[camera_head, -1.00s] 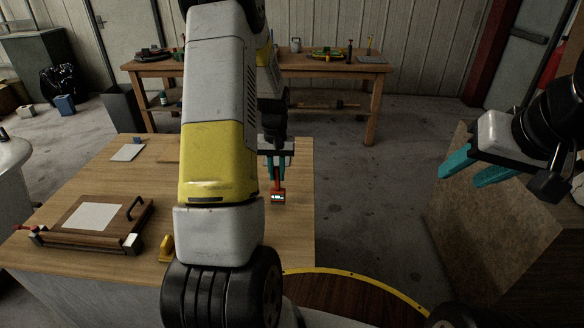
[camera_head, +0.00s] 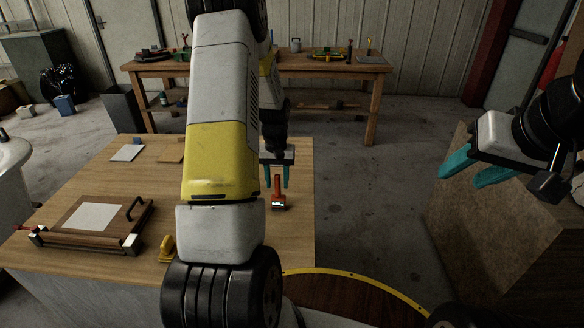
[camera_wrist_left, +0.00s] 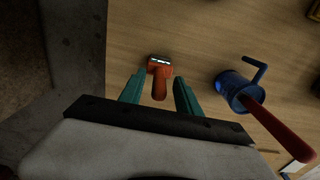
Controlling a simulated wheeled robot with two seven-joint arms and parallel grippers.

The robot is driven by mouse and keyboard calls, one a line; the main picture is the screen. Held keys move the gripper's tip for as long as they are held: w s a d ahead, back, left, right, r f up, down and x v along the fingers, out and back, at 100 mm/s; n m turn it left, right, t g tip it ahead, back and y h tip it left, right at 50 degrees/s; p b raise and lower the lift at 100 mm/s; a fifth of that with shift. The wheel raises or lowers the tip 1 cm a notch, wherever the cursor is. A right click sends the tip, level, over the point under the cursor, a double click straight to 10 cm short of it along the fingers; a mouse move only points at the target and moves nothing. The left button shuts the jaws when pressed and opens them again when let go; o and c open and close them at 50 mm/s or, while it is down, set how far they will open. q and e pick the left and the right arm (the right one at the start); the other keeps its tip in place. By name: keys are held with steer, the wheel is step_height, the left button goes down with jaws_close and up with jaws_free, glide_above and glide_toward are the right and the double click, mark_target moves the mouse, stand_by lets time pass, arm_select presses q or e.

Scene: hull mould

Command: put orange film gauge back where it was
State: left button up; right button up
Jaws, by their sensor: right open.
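The orange film gauge (camera_head: 278,197), with a small lit display at its near end, is at the right part of the wooden table. In the left wrist view the gauge (camera_wrist_left: 160,72) has its handle pointing back between my fingertips. My left gripper (camera_head: 276,184) is open, with its teal fingers on either side of the handle and apart from it. In the left wrist view the left gripper (camera_wrist_left: 158,88) shows a gap on both sides. My right gripper (camera_head: 465,172) is open and empty at the far right, away from the table.
A blue pot (camera_wrist_left: 238,92) with a red-handled tool stands beside the gauge. A wooden frame with a white sheet (camera_head: 92,217) and a yellow tool (camera_head: 167,248) lie on the table (camera_head: 298,240). My left arm hides the table's middle. The table's right edge is close to the gauge.

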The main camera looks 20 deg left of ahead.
arm_select(q)
steer(key=s+d+r+t, duration=0.1)
steer(key=s+d+r, duration=0.1)
steer(key=r, duration=0.8)
steer(key=s+d+r+t, duration=0.1)
steer(key=s+d+r, duration=0.1)
steer(key=r, duration=0.8)
steer(key=s+d+r+m+t+h, duration=0.1)
steer(key=s+d+r, duration=0.3)
steer(key=s, duration=0.5)
steer(key=s+d+r+m+t+h, duration=0.1)
steer(key=s+d+r, duration=0.4)
steer(key=s, duration=0.5)
steer(key=shift+s+r+m+t, duration=0.25)
steer(key=shift+r+m+t, duration=0.3)
steer(key=shift+m+t, duration=0.4)
